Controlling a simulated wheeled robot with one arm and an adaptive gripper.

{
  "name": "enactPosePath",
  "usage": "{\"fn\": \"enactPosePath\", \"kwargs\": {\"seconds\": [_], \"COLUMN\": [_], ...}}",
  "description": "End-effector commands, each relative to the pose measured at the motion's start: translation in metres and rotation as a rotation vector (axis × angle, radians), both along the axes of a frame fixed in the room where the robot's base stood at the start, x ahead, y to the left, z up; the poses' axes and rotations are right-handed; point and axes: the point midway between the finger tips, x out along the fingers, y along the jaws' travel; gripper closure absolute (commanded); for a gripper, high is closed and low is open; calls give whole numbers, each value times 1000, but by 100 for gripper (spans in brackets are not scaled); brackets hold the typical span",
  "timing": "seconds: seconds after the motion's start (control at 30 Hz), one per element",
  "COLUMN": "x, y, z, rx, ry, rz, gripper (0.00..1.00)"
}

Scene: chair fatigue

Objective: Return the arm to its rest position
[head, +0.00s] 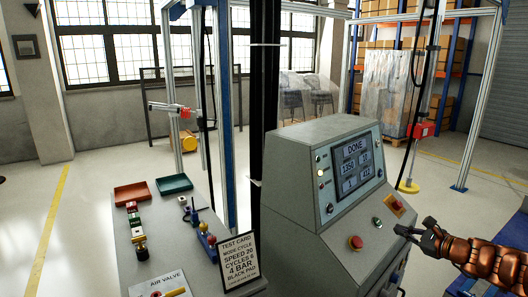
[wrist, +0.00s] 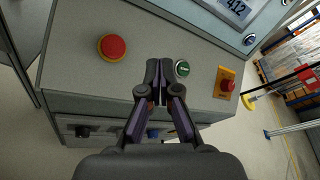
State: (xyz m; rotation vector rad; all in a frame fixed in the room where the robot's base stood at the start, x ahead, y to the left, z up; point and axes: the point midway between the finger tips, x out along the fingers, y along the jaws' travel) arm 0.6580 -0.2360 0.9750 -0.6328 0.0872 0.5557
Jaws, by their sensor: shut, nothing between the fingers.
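My gripper (head: 401,231) is at the lower right of the head view, just off the front of the grey control console (head: 310,170). In the wrist view my gripper (wrist: 156,82) has its fingers together with nothing between them. The fingertips appear over the console's sloped panel, beside a green button (wrist: 182,68). I cannot tell whether they touch the panel. A red mushroom button (wrist: 112,46) is to the left and a red button on a yellow plate (wrist: 226,84) to the right. The console screen (head: 356,163) reads DONE.
A side table (head: 120,262) on the left holds a red tray (head: 132,193), a green tray (head: 174,184), small parts and a test card (head: 239,262). Metal frame posts (head: 484,100) stand behind the console. Open floor (head: 470,215) lies to the right.

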Motion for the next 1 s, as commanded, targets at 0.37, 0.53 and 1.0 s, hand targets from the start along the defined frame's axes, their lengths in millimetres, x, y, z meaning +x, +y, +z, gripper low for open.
{"fn": "enactPosePath", "kwargs": {"seconds": [0.37, 0.53, 1.0], "x": [-16, -55, -233], "y": [113, 201, 336], "z": [50, 79, 76], "rx": [-161, -318, -820], "ry": [-63, -112, -160], "rz": [280, 527, 1173], "gripper": [100, 100, 100]}}
